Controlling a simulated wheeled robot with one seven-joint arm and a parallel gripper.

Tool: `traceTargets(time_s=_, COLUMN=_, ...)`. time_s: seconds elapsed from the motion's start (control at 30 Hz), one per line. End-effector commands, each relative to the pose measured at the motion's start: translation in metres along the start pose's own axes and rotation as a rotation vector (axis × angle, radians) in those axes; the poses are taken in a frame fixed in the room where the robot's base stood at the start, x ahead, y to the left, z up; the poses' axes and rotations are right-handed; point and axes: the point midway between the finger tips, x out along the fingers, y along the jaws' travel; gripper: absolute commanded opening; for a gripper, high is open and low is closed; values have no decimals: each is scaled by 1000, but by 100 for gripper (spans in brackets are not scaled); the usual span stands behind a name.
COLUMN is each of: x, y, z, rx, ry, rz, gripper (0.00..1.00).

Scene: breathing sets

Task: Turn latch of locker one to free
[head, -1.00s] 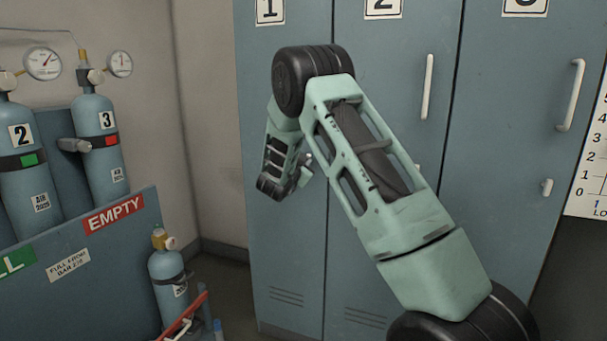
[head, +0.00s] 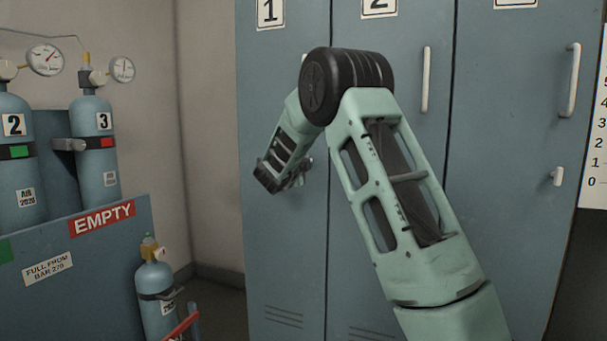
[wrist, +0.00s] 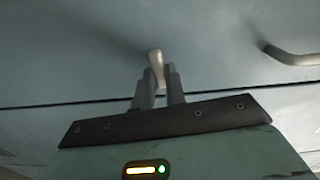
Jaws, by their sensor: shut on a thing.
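Locker one (head: 285,225) is the blue-grey door under the "1" label (head: 269,11). My gripper (head: 302,176) is at this door, at the right part of it, below the handle. In the wrist view my gripper (wrist: 159,76) has its two dark fingers closed around a small pale latch (wrist: 155,58), which sticks out between the fingertips. The latch looks slightly tilted in that view. My arm and wrist mostly hide it in the head view. Locker one's pale handle (wrist: 290,55) shows at the right of the wrist view, apart from the fingers.
Locker two, with its handle (head: 426,80), is behind my arm. Locker three has a handle (head: 571,80) and a latch (head: 557,176). At left is a cylinder rack (head: 75,285) with an EMPTY sign (head: 102,218); a small cylinder (head: 156,300) stands beside it.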

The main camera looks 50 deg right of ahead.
Motion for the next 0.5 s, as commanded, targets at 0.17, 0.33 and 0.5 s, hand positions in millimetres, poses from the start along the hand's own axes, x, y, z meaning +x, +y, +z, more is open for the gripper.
traceTargets(time_s=0.17, x=0, y=3, z=0, rx=77, ry=2, rz=1, gripper=0)
traceTargets(time_s=0.33, x=0, y=2, z=-1, rx=116, ry=2, rz=2, gripper=0)
traceTargets(time_s=0.5, x=0, y=2, z=-1, rx=129, ry=2, rz=2, gripper=0)
